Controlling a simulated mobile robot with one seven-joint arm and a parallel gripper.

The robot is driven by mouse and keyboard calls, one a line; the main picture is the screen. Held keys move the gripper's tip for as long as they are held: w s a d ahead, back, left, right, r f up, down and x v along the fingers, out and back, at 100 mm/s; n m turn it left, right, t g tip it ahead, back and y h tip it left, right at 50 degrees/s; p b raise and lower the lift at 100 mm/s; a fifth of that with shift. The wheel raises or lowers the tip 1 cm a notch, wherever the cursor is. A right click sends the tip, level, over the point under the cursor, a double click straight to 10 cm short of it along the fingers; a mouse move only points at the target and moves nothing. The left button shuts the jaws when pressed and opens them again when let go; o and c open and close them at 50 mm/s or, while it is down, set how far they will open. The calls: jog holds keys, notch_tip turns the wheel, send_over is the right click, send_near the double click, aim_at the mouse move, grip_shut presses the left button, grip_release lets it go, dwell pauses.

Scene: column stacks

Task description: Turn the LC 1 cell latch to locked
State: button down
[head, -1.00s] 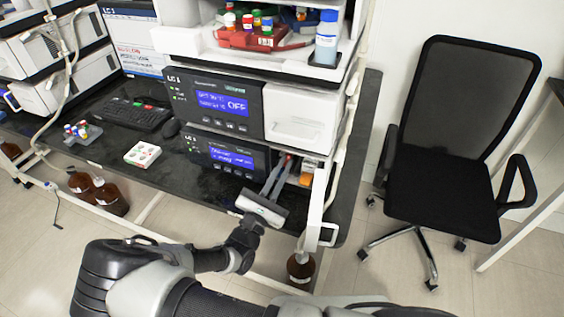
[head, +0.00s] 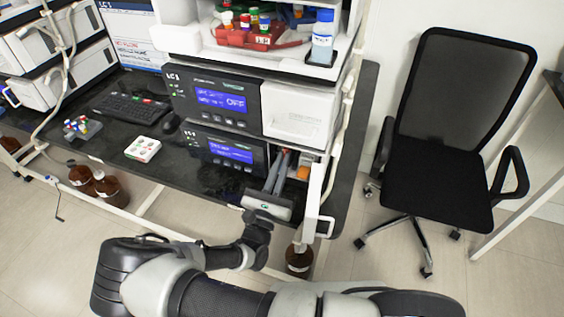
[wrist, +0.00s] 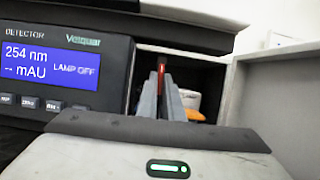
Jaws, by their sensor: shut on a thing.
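The LC 1 detector (head: 222,150) is the lower dark module of the right stack, with a lit blue screen; the wrist view shows its screen (wrist: 48,64) reading LAMP OFF. An open compartment is right of it. The cell latch (wrist: 162,72) shows as a narrow red lever inside, upright in the wrist view. My gripper (wrist: 164,92) reaches into the compartment with its two grey fingers close together around the latch; its lower part is hidden between them. In the head view my gripper (head: 284,158) is at the compartment mouth, and the latch is hidden there.
The compartment's white door (head: 318,196) stands open just right of my gripper. An orange-topped item (head: 303,172) is inside, right of the fingers. A brown bottle (head: 299,259) stands below. A black chair (head: 440,165) is at the right.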

jog(key=shift+f+y, duration=0.1)
jog(key=shift+y, duration=0.2)
jog(key=c, duration=1.9)
grip_release()
jog(key=v, duration=1.7)
jog(key=shift+s+a+b, duration=0.15)
jog(key=shift+s+b, duration=0.05)
jog(key=shift+b, duration=0.2)
jog(key=shift+f, duration=0.1)
